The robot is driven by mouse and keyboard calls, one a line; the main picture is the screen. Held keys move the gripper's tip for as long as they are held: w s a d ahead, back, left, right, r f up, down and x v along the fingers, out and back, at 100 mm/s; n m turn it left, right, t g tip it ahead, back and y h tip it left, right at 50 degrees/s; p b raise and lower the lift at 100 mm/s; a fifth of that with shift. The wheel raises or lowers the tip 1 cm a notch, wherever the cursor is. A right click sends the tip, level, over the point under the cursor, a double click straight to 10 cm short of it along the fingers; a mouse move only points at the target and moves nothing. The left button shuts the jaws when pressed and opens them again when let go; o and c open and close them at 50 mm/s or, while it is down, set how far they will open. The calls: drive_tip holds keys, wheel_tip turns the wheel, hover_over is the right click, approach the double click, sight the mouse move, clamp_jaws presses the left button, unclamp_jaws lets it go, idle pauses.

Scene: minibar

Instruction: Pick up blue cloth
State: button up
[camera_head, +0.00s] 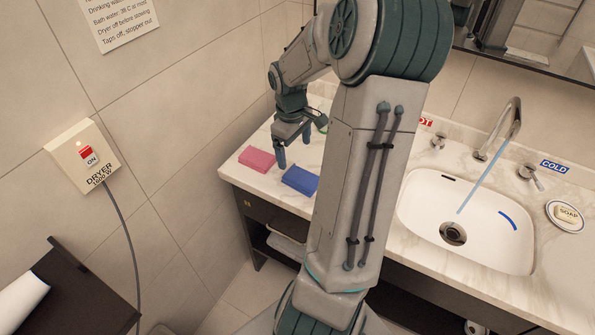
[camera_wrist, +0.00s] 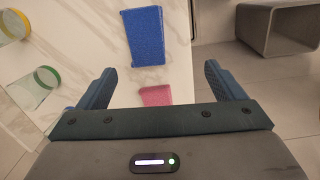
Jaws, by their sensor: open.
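The blue cloth (camera_head: 300,180) lies folded flat on the marble counter, near its front edge. It also shows in the wrist view (camera_wrist: 145,36), beyond my fingertips and a little left of the middle between them. A pink cloth (camera_head: 257,159) lies to its left; in the wrist view the pink cloth (camera_wrist: 155,95) is between my fingers and partly hidden by the gripper body. My gripper (camera_head: 294,152) is above the counter by the two cloths, open and empty. Its two blue fingers stand wide apart in the wrist view (camera_wrist: 162,76).
The counter (camera_head: 405,275) holds a sink (camera_head: 420,215) with running water and a soap dish (camera_head: 565,216) at right. In the wrist view, a yellow-rimmed glass (camera_wrist: 12,26) and a green-rimmed glass (camera_wrist: 35,87) stand left. A wall dryer switch (camera_head: 84,156) is at left.

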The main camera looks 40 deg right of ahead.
drive_tip(key=d, duration=0.2)
hover_over(302, 177)
drive_tip(key=shift+y, duration=0.3)
drive_tip(key=f, duration=0.9)
drive_tip(key=shift+s+a, duration=0.15)
drive_tip(key=shift+a, duration=0.05)
drive_tip(key=shift+w+d+f+p, duration=0.1)
drive_tip(key=shift+f+p, duration=0.2)
drive_tip(key=shift+f, duration=1)
drive_tip(key=shift+w+d+f+p, duration=0.1)
drive_tip(key=shift+f+p, duration=0.2)
drive_tip(key=shift+f, duration=1)
drive_tip(key=c, duration=1.1)
